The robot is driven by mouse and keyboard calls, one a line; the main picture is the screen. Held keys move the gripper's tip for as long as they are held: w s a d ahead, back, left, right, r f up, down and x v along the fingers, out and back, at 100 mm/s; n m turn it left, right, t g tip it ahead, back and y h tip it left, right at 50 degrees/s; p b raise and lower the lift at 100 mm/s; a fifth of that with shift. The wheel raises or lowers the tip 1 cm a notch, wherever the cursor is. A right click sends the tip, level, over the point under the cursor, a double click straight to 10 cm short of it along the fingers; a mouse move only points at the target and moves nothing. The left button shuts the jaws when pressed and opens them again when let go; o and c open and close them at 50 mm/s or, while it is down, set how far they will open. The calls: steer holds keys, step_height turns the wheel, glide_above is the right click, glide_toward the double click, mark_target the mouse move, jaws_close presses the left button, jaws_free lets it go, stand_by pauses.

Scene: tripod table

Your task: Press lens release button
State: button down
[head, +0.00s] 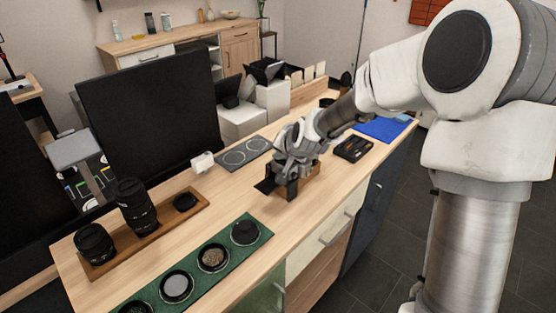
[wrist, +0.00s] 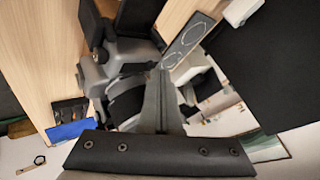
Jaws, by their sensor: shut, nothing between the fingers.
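My gripper (head: 280,184) is low over the middle of the wooden counter (head: 235,190); it is shut with nothing held. In the wrist view my gripper (wrist: 117,20) shows at the top, with its dark finger parts. A small wooden block or stand (head: 309,181) sits right behind and beside the fingers in the head view. A camera body and its lens release button cannot be made out; my gripper hides that spot, and I cannot tell whether it touches anything. Two black lenses (head: 136,206) (head: 95,243) stand upright on a wooden tray (head: 157,236) at the left, beside a flat black cap (head: 185,201).
A green strip (head: 206,281) with several round items lies at the front. A grey mat with two rings (head: 243,153) lies behind my gripper. A black tray (head: 353,149) and a blue mat (head: 384,129) lie to the right. A black monitor (head: 150,110) stands at the back left.

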steer(key=shift+r, duration=0.6)
steer(key=shift+r+p, duration=0.1)
steer(key=shift+p, duration=0.2)
steer(key=shift+r+p, duration=1.45)
steer(key=shift+r, duration=0.95)
